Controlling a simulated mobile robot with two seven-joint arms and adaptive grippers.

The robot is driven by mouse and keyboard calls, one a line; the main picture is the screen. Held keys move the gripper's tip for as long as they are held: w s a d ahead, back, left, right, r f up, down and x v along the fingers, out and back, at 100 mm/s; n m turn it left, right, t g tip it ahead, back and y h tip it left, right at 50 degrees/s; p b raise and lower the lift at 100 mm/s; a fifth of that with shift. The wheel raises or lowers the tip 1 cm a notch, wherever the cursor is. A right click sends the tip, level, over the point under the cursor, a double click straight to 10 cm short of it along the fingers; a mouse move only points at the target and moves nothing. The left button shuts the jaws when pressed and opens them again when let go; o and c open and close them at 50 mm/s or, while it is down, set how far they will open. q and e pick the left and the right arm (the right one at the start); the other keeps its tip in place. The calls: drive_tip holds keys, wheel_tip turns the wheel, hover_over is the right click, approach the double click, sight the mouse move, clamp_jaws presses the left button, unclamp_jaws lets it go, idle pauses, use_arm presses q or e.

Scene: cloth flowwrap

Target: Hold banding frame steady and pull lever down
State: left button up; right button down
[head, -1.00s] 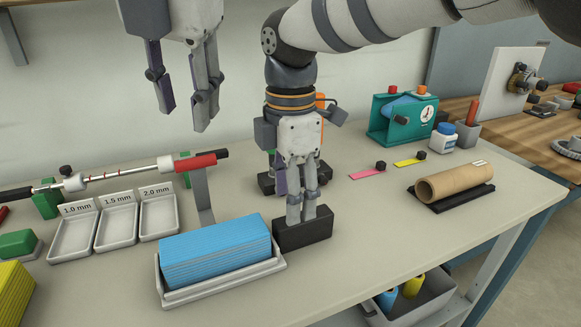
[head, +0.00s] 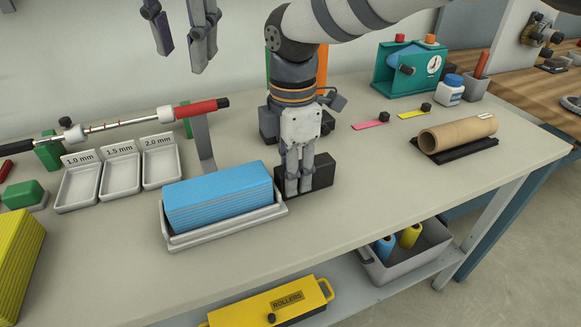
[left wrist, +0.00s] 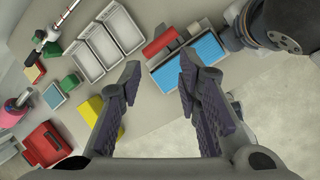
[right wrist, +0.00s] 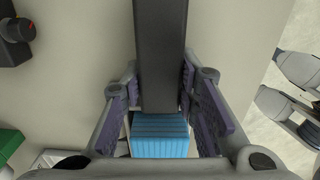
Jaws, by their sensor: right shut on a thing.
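The banding frame seems to be the structure behind my right arm, with a green post (head: 268,62), an orange post (head: 322,68) and black feet. Its near black foot (head: 323,172) stands right of the blue stack, and the rest is mostly hidden. My right gripper (head: 298,190) points down with its fingers shut on this foot. The right wrist view shows a dark bar (right wrist: 160,55) between the fingers. I cannot make out the lever. My left gripper (head: 182,62) is open and empty above the back left of the table. Its spread fingers also show in the left wrist view (left wrist: 162,72).
A tray (head: 230,232) with a blue stack (head: 220,195) sits just left of the black foot. Labelled trays (head: 120,175) and a rod with a red grip (head: 200,107) lie further left. A cardboard tube (head: 458,134) lies right. The front right tabletop is clear.

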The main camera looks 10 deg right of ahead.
use_arm(q)
drive_tip(key=c, duration=0.4)
drive_tip(key=shift+w, duration=0.15)
clamp_jaws()
drive_tip(key=w+a+r+m+t+h, duration=0.25)
drive_tip(key=w+m+t, duration=0.2)
drive_tip(key=w, duration=0.45)
drive_tip(key=w+a+r+m+t+h, duration=0.1)
drive_tip(key=w+a+m+t+h, duration=0.25)
drive_tip(key=w, duration=0.55)
drive_tip(key=w+a+r+m+t+h, duration=0.1)
drive_tip(key=w+a+r+m+t, duration=0.2)
drive_tip(key=w+m, duration=0.5)
drive_tip(key=s+a+f+m+g+h, duration=0.2)
drive_tip(key=s+f+m+g+h, duration=0.3)
drive_tip(key=s+m, duration=0.4)
drive_tip(key=s+a+f+m+g+h, duration=0.3)
drive_tip(key=s+f+m+g+h, duration=0.2)
drive_tip(key=m, duration=0.8)
drive_tip(key=s+g, duration=0.3)
drive_tip(key=s, duration=0.1)
drive_tip(key=shift+s+a+m, duration=0.3)
drive_tip(key=shift+s+m, duration=0.05)
drive_tip(key=shift+m, duration=0.05)
drive_tip(key=shift+f, duration=0.1)
